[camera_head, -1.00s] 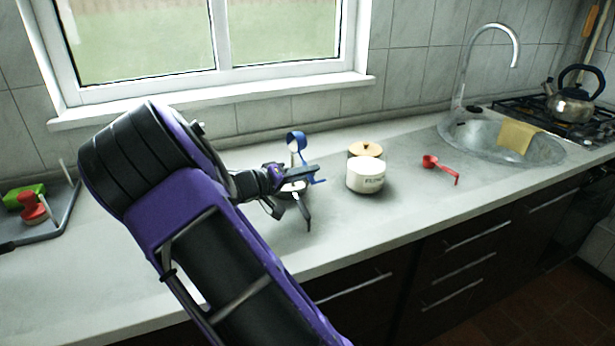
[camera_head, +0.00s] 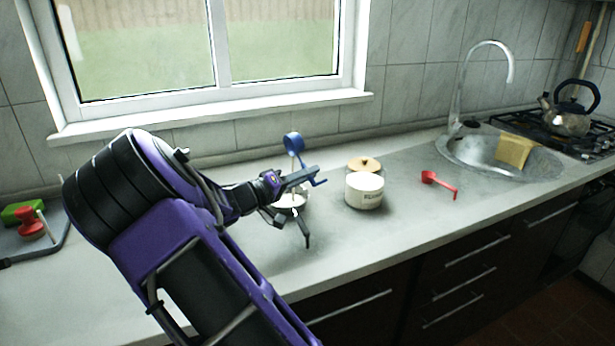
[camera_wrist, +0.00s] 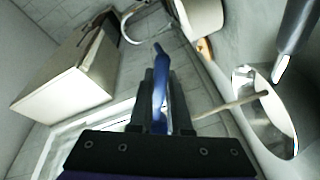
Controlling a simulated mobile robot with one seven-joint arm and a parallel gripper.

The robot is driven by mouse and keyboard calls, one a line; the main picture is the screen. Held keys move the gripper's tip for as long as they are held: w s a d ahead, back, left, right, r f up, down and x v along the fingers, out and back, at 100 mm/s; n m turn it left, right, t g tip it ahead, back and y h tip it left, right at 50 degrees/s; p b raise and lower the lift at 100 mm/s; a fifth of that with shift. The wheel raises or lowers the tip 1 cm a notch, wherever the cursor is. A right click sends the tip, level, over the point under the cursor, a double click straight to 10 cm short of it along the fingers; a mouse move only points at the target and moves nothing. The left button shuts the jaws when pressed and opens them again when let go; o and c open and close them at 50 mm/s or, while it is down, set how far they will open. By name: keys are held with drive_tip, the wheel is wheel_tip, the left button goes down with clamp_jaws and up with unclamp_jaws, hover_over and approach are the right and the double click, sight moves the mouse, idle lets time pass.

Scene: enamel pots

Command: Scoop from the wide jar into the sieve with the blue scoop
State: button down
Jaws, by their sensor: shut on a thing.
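My gripper (camera_head: 308,178) is shut on the handle of the blue scoop (camera_head: 293,143). The handle also shows between my fingers in the wrist view (camera_wrist: 160,85). The scoop's bowl is raised above the counter with its blue outside toward the head camera, so its contents are hidden. A pale streak shows just below it; I cannot tell whether it is falling powder. A pale round vessel (camera_head: 290,201), perhaps the sieve on a bowl, is partly hidden behind my gripper.
A wooden-topped lid (camera_head: 364,164) lies behind the jar. A grey tray (camera_head: 50,240) holds red and green items at far left. The front counter is mostly clear.

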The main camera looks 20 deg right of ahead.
drive_tip(key=shift+r+y+p, duration=0.45)
drive_tip(key=shift+y+p, duration=0.25)
drive_tip(key=shift+p, duration=0.25)
drive_tip(key=y+p, duration=0.2)
drive_tip(key=p, duration=0.1)
drive_tip(key=shift+r+g+y, duration=0.3)
drive_tip(key=shift+g+y, duration=0.1)
drive_tip(key=shift+f+y+p, duration=0.15)
drive_tip(key=shift+y+p, duration=0.25)
drive_tip(key=shift+p, duration=0.1)
